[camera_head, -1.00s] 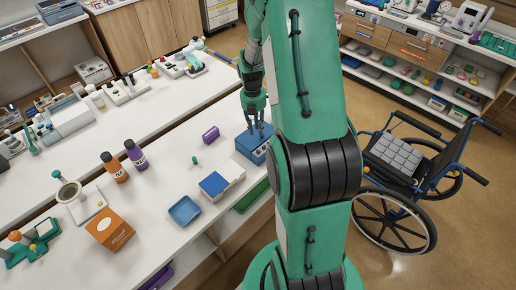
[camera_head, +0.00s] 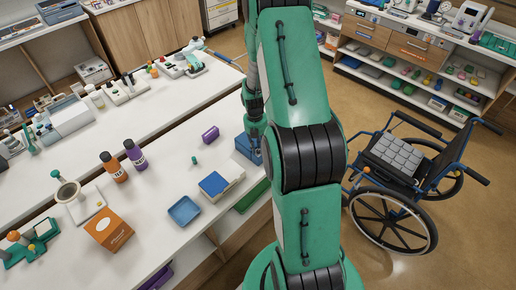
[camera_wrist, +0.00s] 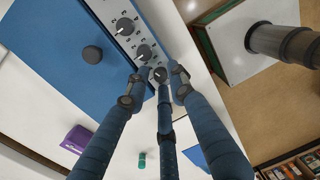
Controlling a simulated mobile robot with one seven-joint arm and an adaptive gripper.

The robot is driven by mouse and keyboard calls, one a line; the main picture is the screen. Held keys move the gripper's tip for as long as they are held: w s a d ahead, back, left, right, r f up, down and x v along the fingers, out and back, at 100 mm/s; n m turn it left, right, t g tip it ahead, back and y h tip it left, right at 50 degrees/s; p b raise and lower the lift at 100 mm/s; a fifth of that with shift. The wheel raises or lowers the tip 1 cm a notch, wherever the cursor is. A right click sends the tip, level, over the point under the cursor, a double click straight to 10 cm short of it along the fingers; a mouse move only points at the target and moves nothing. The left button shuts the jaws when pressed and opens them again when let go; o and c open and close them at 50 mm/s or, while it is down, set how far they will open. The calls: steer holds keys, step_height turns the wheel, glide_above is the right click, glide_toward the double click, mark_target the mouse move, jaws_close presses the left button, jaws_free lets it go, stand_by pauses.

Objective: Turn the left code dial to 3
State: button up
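The blue box (camera_head: 244,146) stands near the right edge of the white table. In the wrist view the box lid (camera_wrist: 45,35) has a round dark knob (camera_wrist: 92,55). Its pale front panel carries a row of grey dials with numbers: one at the top (camera_wrist: 125,26), a middle one (camera_wrist: 143,51) and one nearest my fingers (camera_wrist: 160,74). My gripper (camera_wrist: 158,83) has its fingers spread around that nearest dial; contact cannot be told. I cannot tell which end dial is the left one. In the head view my arm partly hides the gripper and box front.
A blue-and-white book-like block (camera_head: 214,184) and a blue tray (camera_head: 184,211) are nearer. A wheelchair (camera_head: 400,180) stands on the floor to the right.

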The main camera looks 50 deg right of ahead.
steer(key=shift+f, duration=0.1)
jaws_close()
steer(key=shift+m, duration=2.4)
jaws_free()
steer(key=shift+n, duration=0.4)
